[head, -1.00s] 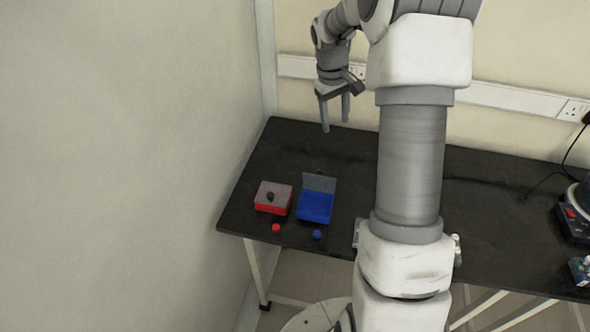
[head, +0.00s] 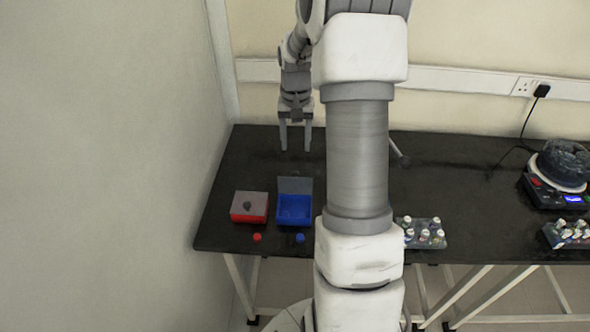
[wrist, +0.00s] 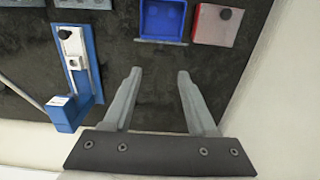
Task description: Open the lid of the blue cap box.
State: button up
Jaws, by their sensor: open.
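The blue cap box (head: 294,211) stands on the black table at the left, and its grey see-through lid (head: 295,186) is swung up at the back edge. In the wrist view the box (wrist: 162,20) is open at the top, its inside looks empty, and the raised lid (wrist: 161,41) shows as a thin edge. My gripper (head: 295,149) points down behind the box, apart from the lid. In the wrist view my gripper (wrist: 158,72) has its fingers spread with nothing between them.
A red box (head: 249,213) with its lid shut stands left of the blue one. A red cap (head: 257,237) and a blue cap (head: 300,238) lie in front. A vial rack (head: 424,233) is at right. A blue stand (wrist: 85,75) shows in the wrist view.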

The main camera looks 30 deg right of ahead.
aim_at(295, 172)
notch_tip(295, 172, down, 10)
jog(key=shift+f, duration=0.15)
dwell(0.3)
grip_shut()
dwell(1.3)
